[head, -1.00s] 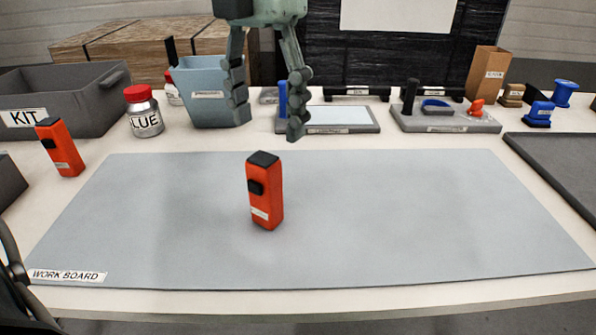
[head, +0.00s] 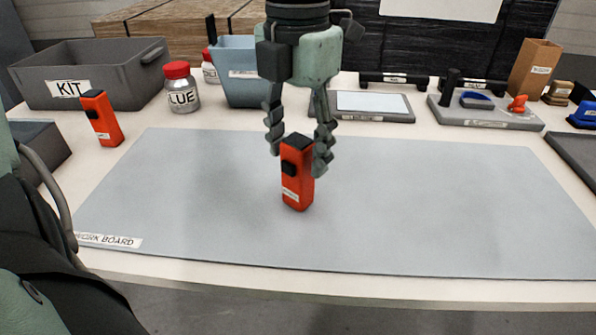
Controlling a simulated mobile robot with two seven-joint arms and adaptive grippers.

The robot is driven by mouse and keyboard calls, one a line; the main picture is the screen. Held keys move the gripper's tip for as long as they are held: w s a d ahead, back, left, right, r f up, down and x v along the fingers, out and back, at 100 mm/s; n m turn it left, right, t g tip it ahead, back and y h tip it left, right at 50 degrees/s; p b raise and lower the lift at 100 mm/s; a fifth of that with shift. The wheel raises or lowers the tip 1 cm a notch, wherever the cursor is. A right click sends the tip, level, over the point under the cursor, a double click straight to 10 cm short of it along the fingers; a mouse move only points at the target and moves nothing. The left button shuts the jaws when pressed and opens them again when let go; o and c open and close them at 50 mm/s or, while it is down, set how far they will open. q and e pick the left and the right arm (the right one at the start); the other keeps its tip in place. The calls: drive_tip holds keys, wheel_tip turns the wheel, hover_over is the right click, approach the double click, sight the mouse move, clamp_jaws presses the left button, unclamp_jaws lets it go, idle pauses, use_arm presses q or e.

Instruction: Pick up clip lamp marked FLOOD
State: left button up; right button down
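An orange-red clip lamp (head: 297,180) with a black top and a dark clip stands upright on the grey work board (head: 440,200). Its white label is too small to read. A similar orange lamp (head: 102,119) stands at the left on the table; its label is also unreadable. My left gripper (head: 298,160) comes down over the middle lamp, pointing downward. Its fingers are apart, one on each side of the lamp's upper part, and look open; contact is hard to tell. My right gripper is out of view.
A grey KIT bin (head: 92,76), a glue jar (head: 181,88) and a blue bin (head: 238,68) stand at the back left. A grey tool tray (head: 487,112) and a brown box (head: 535,68) stand at the back right. The right part of the board is clear.

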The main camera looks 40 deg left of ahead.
use_arm(q)
clamp_jaws()
drive_tip(key=shift+r, duration=0.2)
